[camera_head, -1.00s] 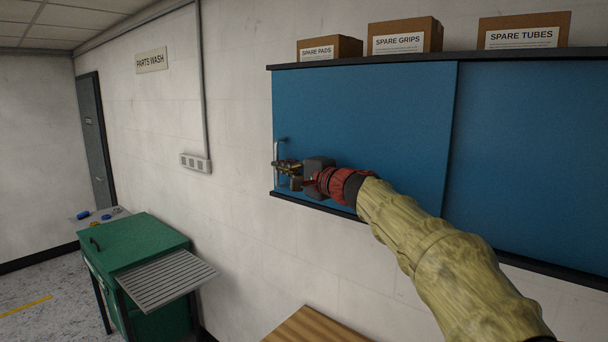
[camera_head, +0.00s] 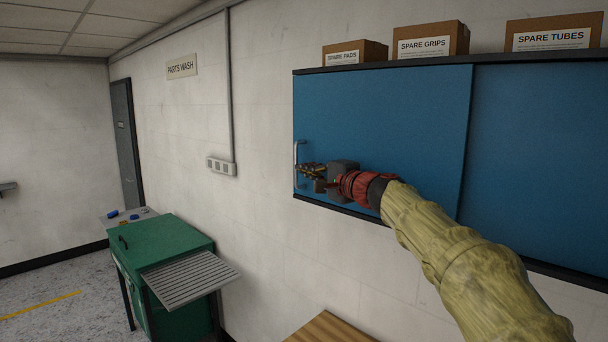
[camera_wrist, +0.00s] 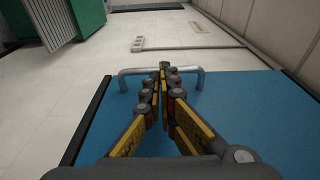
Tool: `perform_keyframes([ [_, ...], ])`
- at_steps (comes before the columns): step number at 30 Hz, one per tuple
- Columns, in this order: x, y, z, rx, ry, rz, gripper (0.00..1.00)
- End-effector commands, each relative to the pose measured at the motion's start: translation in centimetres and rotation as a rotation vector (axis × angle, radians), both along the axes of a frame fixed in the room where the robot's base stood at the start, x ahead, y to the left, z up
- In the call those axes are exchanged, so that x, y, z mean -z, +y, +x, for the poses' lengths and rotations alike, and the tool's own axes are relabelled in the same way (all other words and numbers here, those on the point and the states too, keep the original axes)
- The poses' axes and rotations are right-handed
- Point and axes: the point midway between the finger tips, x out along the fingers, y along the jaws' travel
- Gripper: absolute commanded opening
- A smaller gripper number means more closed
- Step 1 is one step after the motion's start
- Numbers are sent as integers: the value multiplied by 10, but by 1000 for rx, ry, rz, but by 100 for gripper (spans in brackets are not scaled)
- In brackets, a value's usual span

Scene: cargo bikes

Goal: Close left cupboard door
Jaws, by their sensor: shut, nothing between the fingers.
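The left cupboard door (camera_head: 385,115) is a blue sliding panel on the wall cupboard. Its left edge lies at the cupboard's left end, and its right edge meets the other blue panel (camera_head: 540,150). A silver bar handle (camera_head: 297,152) stands upright near the door's left edge. My gripper (camera_head: 304,168) is shut and empty, with its fingertips close to the handle's lower half. In the wrist view the shut fingertips (camera_wrist: 164,68) overlap the handle bar (camera_wrist: 135,71). I cannot tell whether they touch it.
Cardboard boxes (camera_head: 430,40) stand on the cupboard top. A green parts washer (camera_head: 165,245) with a grey slatted shelf (camera_head: 190,278) stands lower left. A wooden surface (camera_head: 330,330) lies below the cupboard.

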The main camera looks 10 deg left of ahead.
Motion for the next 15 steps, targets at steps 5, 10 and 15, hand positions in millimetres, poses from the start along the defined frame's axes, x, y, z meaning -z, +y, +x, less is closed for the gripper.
perform_keyframes([
  [5, -1, -23, -21, 3, -4, 1, 0],
  [10, 1, -46, -43, 3, -1, 0, 0],
  [15, 0, -64, -62, 2, -1, 0, 0],
])
